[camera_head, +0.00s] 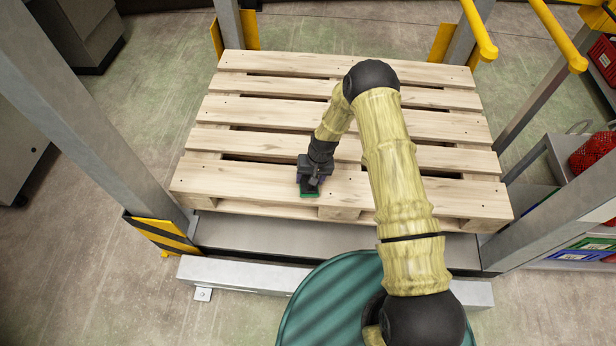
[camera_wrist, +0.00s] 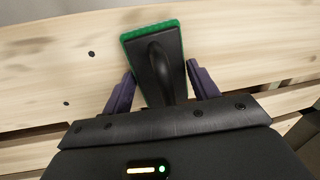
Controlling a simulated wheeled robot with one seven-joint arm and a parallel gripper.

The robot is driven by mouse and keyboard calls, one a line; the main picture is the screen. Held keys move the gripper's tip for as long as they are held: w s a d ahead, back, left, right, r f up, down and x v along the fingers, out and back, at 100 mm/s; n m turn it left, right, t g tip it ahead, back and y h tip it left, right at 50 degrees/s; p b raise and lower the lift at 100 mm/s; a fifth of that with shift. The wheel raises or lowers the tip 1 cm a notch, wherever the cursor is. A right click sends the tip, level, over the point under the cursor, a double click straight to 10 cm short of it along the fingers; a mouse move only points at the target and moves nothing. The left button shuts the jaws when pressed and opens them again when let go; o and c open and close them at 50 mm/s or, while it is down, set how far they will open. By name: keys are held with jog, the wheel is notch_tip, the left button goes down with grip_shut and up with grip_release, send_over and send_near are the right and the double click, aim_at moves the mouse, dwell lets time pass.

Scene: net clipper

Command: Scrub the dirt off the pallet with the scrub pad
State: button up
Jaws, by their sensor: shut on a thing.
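The wooden pallet (camera_head: 262,183) lies flat on a low metal platform, its pale slats running left to right. My gripper (camera_head: 311,186) is over the front slat, left of the pallet's middle. It is shut on the scrub pad (camera_head: 310,194), a green pad with a black back and handle. In the wrist view the scrub pad (camera_wrist: 150,55) sits between the two purple fingers of my gripper (camera_wrist: 161,92). The pad is at or just above the slat; I cannot tell if it touches. The wood under the pad is hidden.
Metal posts (camera_head: 95,130) with yellow guards stand around the pallet. Yellow rails (camera_head: 555,35) are at the upper right. A shelf with red net items (camera_head: 594,152) stands at the right. Most of the pallet's top is clear.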

jog(key=shift+s+d, duration=0.15)
jog(key=shift+d, duration=1.55)
jog(key=shift+p, duration=0.3)
notch_tip(320, 180, up, 6)
jog(key=p, duration=0.4)
jog(key=shift+a+r, duration=0.1)
notch_tip(320, 180, up, 3)
jog(key=shift+f+p, duration=0.1)
jog(key=shift+p, duration=1.1)
